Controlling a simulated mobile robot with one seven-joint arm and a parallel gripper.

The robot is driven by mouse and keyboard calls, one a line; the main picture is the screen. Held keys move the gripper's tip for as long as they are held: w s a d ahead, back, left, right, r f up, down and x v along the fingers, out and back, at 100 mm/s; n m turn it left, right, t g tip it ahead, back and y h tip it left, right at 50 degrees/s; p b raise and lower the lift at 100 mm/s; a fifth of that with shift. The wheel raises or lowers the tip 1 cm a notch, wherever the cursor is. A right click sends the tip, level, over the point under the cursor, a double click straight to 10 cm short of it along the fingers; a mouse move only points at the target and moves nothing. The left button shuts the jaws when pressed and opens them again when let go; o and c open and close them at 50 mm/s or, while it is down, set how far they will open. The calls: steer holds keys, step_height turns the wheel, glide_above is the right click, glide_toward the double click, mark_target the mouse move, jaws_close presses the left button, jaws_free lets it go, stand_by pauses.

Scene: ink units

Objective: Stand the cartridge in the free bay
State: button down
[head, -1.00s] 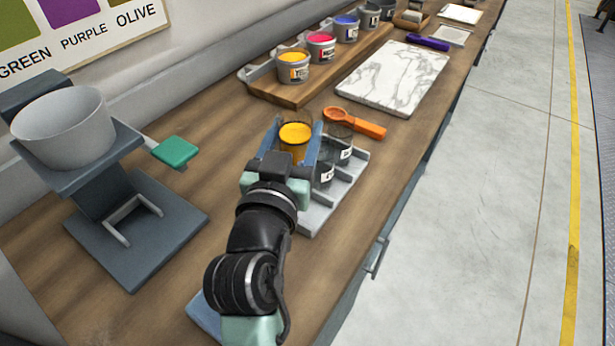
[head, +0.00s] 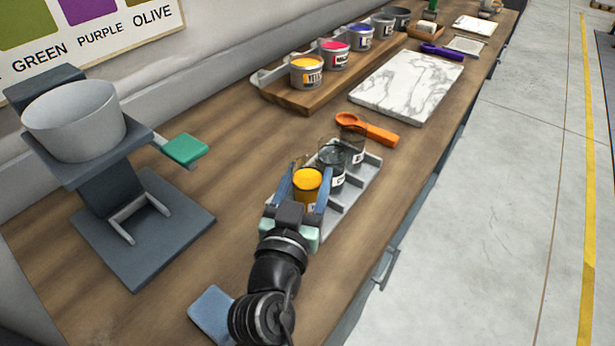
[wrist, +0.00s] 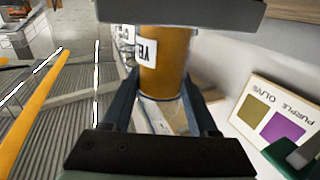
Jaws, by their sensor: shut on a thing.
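My gripper (head: 303,190) is shut on the yellow-filled cartridge (head: 307,181), with one blue finger on each side of it. In the wrist view the cartridge (wrist: 161,62) is amber, with a white label partly in view, and sits between the fingers (wrist: 160,100). In the head view the cartridge is at the near end of the grey bay rack (head: 365,188). I cannot tell whether its base touches the rack. Two dark see-through cartridges stand in the rack beyond it, a nearer one (head: 333,168) and a farther one (head: 353,148). My gripper hides the rack's near end.
An orange scoop (head: 372,130) lies just beyond the rack. A marble slab (head: 410,85) and a wooden board with several ink tubs (head: 307,72) are farther back. A grey stand with a bowl (head: 75,120) and green paddle (head: 185,148) is at left. The bench between is clear.

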steer(key=shift+c, duration=0.8)
jaws_free()
steer(key=shift+r+p, duration=0.2)
steer(key=shift+p, duration=0.15)
steer(key=b+v, duration=0.1)
steer(key=v, duration=0.4)
steer(key=b+v, duration=0.1)
steer(key=v, duration=0.5)
steer(key=shift+s+f+b, duration=0.1)
steer(key=shift+f+b, duration=0.15)
steer(key=shift+b, duration=0.1)
steer(key=shift+s+r, duration=0.1)
steer(key=shift+s, duration=0.3)
steer(key=shift+r, duration=0.1)
